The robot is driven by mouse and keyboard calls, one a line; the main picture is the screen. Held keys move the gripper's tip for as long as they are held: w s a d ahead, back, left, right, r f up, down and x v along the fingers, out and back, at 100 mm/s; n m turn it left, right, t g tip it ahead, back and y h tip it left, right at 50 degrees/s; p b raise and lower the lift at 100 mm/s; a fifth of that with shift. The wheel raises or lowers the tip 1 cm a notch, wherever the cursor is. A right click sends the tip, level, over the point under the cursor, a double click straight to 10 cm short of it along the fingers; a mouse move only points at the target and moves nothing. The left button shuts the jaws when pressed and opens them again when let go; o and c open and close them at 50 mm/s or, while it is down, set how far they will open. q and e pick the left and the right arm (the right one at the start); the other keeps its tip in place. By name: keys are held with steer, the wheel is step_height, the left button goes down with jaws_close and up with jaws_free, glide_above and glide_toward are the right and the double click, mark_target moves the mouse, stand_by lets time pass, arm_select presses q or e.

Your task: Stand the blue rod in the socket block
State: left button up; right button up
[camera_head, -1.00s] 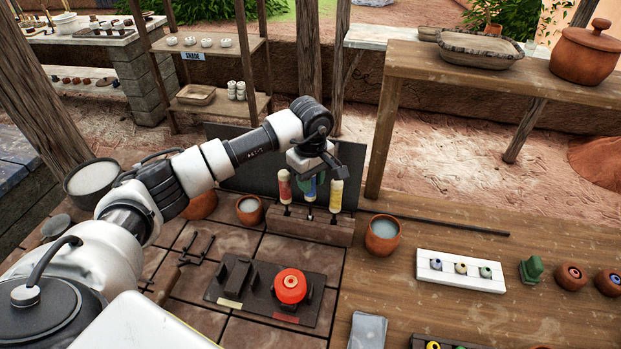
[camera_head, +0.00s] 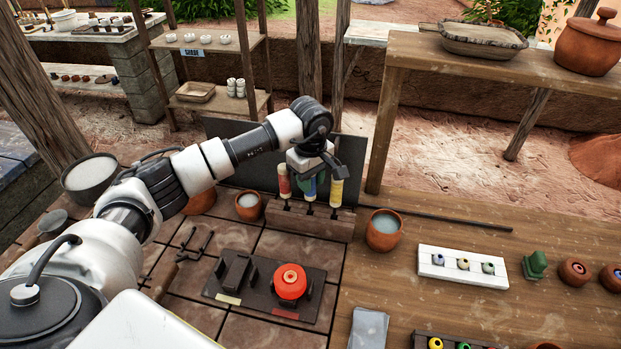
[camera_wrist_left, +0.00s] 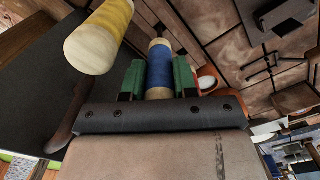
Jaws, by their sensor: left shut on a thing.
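A blue rod (camera_head: 310,188) stands upright in the middle of a row, between a red rod (camera_head: 284,182) and a yellow rod (camera_head: 337,190). The row is at a long brown block (camera_head: 325,222) with dark pins under the rods. I take this block for the socket block. My left gripper (camera_head: 309,178) points down from above, its green fingers shut on the blue rod. In the left wrist view, the blue rod (camera_wrist_left: 159,70) sits between both green fingers, and the yellow rod (camera_wrist_left: 98,38) is close beside them. My right gripper is not in view.
A dark panel (camera_head: 240,170) stands behind the row. Clay cups with pale liquid stand left (camera_head: 248,206) and right (camera_head: 383,230). In front lies a dark plate (camera_head: 262,292) with a red-orange piece (camera_head: 290,281). A white tray (camera_head: 462,267) is to the right.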

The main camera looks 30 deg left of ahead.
arm_select(q)
steer(key=o, duration=1)
steer(key=shift+o, duration=0.2)
step_height(320, 180, up, 11)
steer(key=shift+f+b, duration=0.1)
steer(key=shift+b, duration=1.05)
